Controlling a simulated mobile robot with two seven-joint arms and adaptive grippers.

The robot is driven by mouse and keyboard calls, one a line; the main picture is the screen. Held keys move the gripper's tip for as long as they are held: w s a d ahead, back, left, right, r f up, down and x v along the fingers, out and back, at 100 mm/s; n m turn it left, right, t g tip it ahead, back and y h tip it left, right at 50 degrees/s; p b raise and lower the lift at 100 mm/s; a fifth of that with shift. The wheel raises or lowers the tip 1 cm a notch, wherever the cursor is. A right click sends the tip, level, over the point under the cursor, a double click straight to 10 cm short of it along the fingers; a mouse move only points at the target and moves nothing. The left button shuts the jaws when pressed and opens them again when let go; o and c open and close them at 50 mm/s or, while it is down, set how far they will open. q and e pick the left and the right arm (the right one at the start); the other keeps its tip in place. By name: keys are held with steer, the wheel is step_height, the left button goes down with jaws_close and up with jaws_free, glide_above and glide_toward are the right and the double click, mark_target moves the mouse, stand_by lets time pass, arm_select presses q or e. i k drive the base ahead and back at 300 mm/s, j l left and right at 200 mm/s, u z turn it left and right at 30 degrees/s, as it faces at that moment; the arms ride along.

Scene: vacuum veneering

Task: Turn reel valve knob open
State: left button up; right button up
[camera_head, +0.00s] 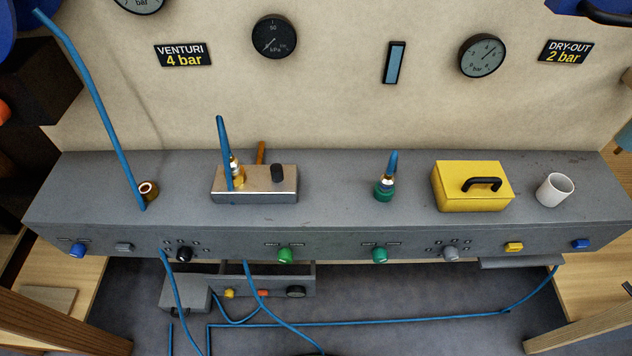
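A row of knobs runs along the front of the grey bench ledge (330,220). From left they include a blue knob (78,250), a black knob (183,254), a green knob (285,255), another green knob (379,255), a grey knob (450,254) and a blue knob (581,244) at the far right. Their labels are too small to read, so I cannot tell which one is the reel valve knob. Neither gripper is in view.
On the ledge stand a metal block (270,190), a green-based fitting (384,190), a yellow box (472,190) with a black handle, and a white cup (555,190). Blue hoses (400,320) hang and run below. The space before the knobs is mostly clear.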

mark_target(78, 250)
steer(key=u, duration=1.8)
